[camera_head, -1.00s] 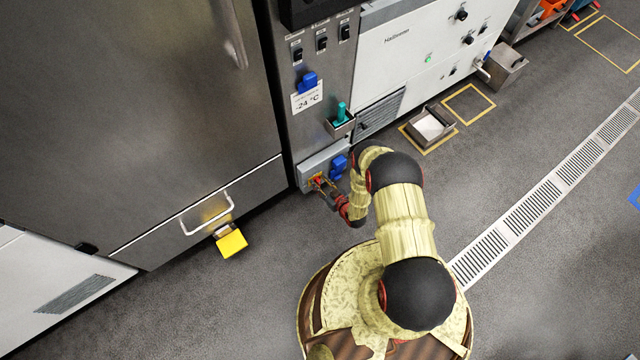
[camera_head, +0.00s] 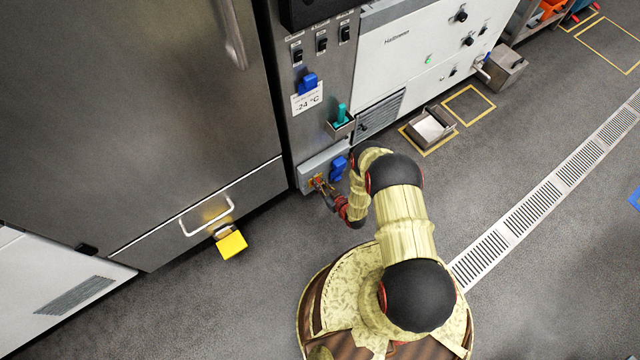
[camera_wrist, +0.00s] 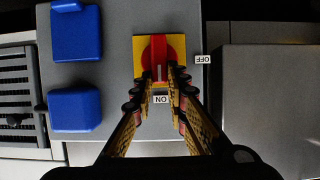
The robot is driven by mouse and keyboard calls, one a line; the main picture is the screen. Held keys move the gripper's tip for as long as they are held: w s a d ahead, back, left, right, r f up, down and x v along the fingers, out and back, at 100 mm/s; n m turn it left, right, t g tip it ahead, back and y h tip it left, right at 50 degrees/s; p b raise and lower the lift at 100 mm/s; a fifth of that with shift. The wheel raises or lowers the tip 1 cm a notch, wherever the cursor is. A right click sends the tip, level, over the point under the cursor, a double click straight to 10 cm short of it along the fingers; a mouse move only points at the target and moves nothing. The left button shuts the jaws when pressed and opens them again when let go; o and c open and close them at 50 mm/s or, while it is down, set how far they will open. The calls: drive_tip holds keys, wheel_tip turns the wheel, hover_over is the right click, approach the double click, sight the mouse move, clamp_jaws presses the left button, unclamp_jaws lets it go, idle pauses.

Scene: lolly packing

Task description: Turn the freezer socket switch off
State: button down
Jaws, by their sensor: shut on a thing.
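The freezer socket switch (camera_wrist: 158,55) is a red rotary knob on a yellow square plate, on a grey panel. In the wrist view its bar, with a pale line, points down toward the "ON" label (camera_wrist: 161,99). The "OFF" label (camera_wrist: 203,59) sits to the right of the plate. My gripper (camera_wrist: 162,76) has one finger on each side of the red bar and is shut on it. In the head view my gripper (camera_head: 322,187) is at the low grey socket box, largely covering the switch.
Two blue socket covers (camera_wrist: 75,32) (camera_wrist: 75,109) sit beside the switch on the same panel. A steel freezer door (camera_head: 130,110) stands to the left. A yellow pedal (camera_head: 231,244) juts out below it. A small holder with a teal handle (camera_head: 341,113) is above the box.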

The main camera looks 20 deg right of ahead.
drive_tip(key=shift+a, duration=0.15)
drive_tip(key=shift+s+a+f+n+t+h, duration=0.2)
drive_tip(key=shift+a+f+n+t+h, duration=0.55)
drive_tip(key=shift+n, duration=1.5)
drive_tip(key=shift+s+a+f+n+t+h, duration=0.3)
drive_tip(key=shift+n+t+h, duration=0.75)
drive_tip(key=shift+n, duration=1.15)
drive_tip(key=shift+s+a+f+n+t+h, duration=0.1)
drive_tip(key=shift+a+f+n+t+h, duration=0.5)
drive_tip(key=shift+n, duration=1.65)
drive_tip(key=shift+w+d+h, duration=0.1)
drive_tip(key=shift+d+h, duration=0.05)
drive_tip(key=shift+h, duration=0.15)
drive_tip(key=c, duration=1.8)
unclamp_jaws()
drive_tip(key=shift+c, duration=0.2)
drive_tip(key=shift+o, duration=0.4)
